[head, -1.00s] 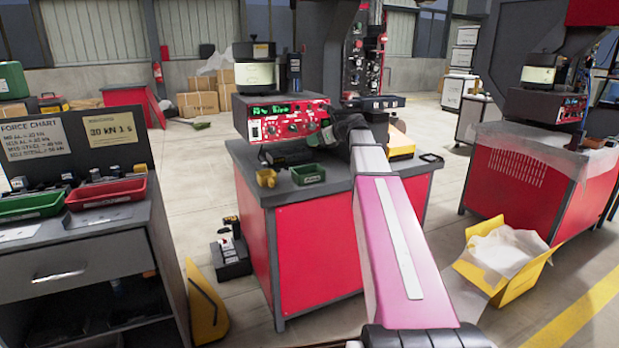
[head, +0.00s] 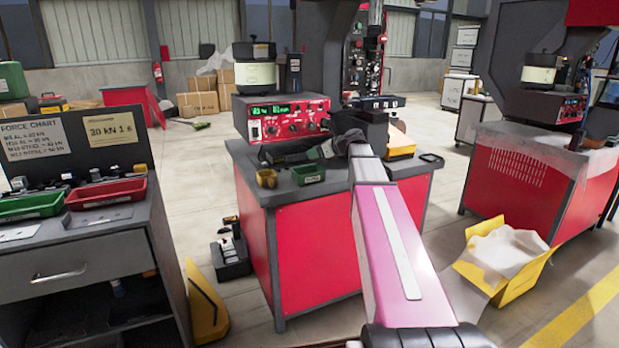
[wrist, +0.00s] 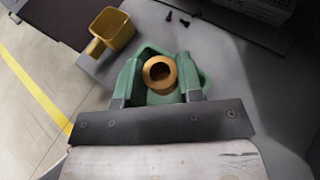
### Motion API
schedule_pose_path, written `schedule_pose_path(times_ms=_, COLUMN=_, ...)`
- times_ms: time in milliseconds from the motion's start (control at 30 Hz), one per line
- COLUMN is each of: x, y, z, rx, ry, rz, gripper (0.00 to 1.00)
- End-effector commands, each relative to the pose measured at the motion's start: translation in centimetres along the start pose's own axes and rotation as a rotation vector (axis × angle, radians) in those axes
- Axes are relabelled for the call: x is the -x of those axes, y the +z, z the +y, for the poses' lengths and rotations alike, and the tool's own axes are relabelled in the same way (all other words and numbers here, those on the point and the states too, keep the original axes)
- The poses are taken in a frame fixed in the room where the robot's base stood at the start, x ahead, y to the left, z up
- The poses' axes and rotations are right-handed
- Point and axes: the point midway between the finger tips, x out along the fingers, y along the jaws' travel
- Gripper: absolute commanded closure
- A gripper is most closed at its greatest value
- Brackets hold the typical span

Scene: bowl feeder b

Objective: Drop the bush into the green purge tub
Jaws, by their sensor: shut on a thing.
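The bush (wrist: 160,72), a brass-coloured ring with a dark hole, is between the two green fingers of my gripper (wrist: 158,78) in the wrist view. My gripper is shut on it. The green purge tub (wrist: 205,78) shows behind the bush and fingers, which hide much of it; the bush appears over the tub's opening. In the head view the tub (head: 308,174) stands at the front of the red bench's grey top. My gripper (head: 328,150) is just above and behind it there, and the bush cannot be made out.
A yellow cup with a handle (wrist: 112,30) stands left of the tub; it also shows in the head view (head: 267,178). Small dark screws (wrist: 178,18) lie beyond the tub. The red control panel (head: 285,118) stands behind on the bench (head: 300,250).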

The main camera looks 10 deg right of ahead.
Motion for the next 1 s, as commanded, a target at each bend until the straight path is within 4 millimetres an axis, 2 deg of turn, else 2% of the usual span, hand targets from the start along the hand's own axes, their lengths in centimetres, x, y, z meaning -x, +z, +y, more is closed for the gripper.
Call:
schedule_pose_path(times_ms=100, x=0.0, y=0.0, z=0.0, rx=0.0, ry=0.0, rz=0.0, gripper=0.91)
schedule_pose_path(times_ms=133, x=0.0, y=0.0, z=0.0, rx=0.0, ry=0.0, rz=0.0, gripper=0.56)
schedule_pose_path(times_ms=200, x=0.0, y=0.0, z=0.0, rx=0.0, ry=0.0, rz=0.0, gripper=0.36)
schedule_pose_path(times_ms=567, x=0.5, y=0.0, z=0.0, rx=0.0, ry=0.0, rz=0.0, gripper=0.36)
schedule_pose_path(times_ms=667, x=1.6, y=0.0, z=0.1, rx=0.0, ry=0.0, rz=0.0, gripper=0.36)
schedule_pose_path(times_ms=1000, x=7.8, y=0.0, z=0.1, rx=0.0, ry=-0.002, rz=0.0, gripper=0.36)
